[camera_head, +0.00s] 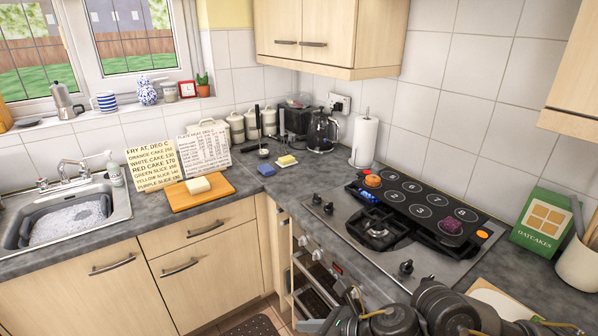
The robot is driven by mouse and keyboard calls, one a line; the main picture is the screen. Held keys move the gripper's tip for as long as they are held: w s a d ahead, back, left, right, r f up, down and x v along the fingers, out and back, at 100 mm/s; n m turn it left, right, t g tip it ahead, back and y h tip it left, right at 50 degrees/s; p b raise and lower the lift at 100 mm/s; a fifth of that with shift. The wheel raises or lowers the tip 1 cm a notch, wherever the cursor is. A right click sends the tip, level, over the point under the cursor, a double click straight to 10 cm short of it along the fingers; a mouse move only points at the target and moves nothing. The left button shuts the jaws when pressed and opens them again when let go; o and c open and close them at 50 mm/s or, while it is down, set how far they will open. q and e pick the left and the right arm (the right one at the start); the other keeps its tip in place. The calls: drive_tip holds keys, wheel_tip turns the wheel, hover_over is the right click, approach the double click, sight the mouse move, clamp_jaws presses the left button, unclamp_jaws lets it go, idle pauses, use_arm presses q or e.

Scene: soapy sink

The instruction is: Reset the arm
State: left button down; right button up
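Dark rounded links of my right arm fill the bottom right of the head view, in front of the hob. What seems to be my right gripper (338,318) is at the bottom edge, low in front of the oven. Its fingers are small and partly cut off, so I cannot tell whether it is open or shut. I see nothing clearly held in it. My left arm and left gripper are not in view.
A hob (385,235) carries a black griddle plate (425,200) with numbered circles. A green oatcakes box (541,222) and a utensil pot (580,265) stand right. A sink (65,215) and orange cutting board (200,193) are left.

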drive_tip(key=s+d+f+m+t+h, duration=0.1)
drive_tip(key=d+f+m+t+h, duration=0.4)
drive_tip(key=m, duration=1)
drive_tip(key=s+d+f+m+h, duration=0.15)
drive_tip(key=d+m, duration=0.45)
drive_tip(key=m, duration=1)
drive_tip(key=s+d+f+m+g+h, duration=0.25)
drive_tip(key=s+d+f+m, duration=0.25)
drive_tip(key=s+d+m, duration=0.25)
drive_tip(key=s+d+f+m+g+h, duration=0.2)
drive_tip(key=s+d+f+m+g, duration=0.3)
drive_tip(key=s, duration=0.3)
wheel_tip(320, 180, down, 25)
drive_tip(key=s+d+f+b, duration=0.1)
drive_tip(key=s+d+f, duration=0.2)
drive_tip(key=s+f, duration=1.4)
drive_tip(key=shift+s+f+g, duration=0.2)
drive_tip(key=shift+f+g, duration=0.25)
drive_tip(key=shift+f, duration=0.4)
drive_tip(key=shift+d, duration=0.1)
